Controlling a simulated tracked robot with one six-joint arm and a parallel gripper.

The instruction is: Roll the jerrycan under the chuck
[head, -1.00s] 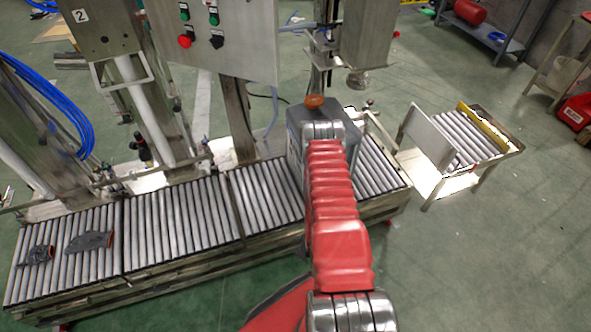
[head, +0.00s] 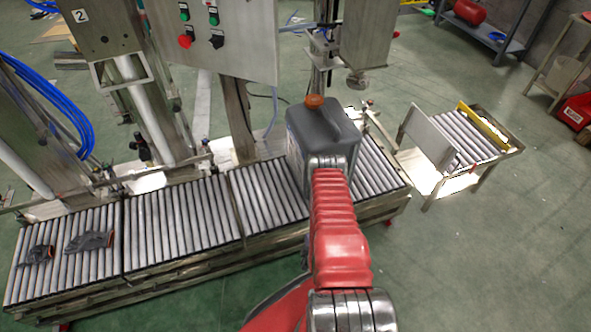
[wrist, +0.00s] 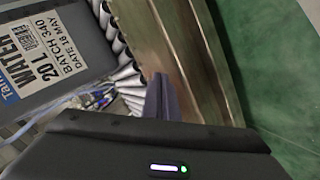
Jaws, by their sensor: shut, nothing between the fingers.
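The grey jerrycan (head: 318,126) with an orange cap stands upright on the roller conveyor (head: 185,215), near its right end. A round metal head (head: 357,80), which looks like the chuck, hangs above and to the right of the cap in the head view. In the wrist view, the jerrycan's label (wrist: 45,50) shows at the upper left. My gripper (wrist: 163,93) is shut and empty, low beside the jerrycan and next to the conveyor's side rail. My arm hides the gripper and the jerrycan's lower front in the head view. I cannot tell whether they touch.
Two grey gloves (head: 90,241) lie on the rollers at the left end. A control panel (head: 215,40) stands behind the conveyor. A separate small roller stand (head: 465,140) is at the right.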

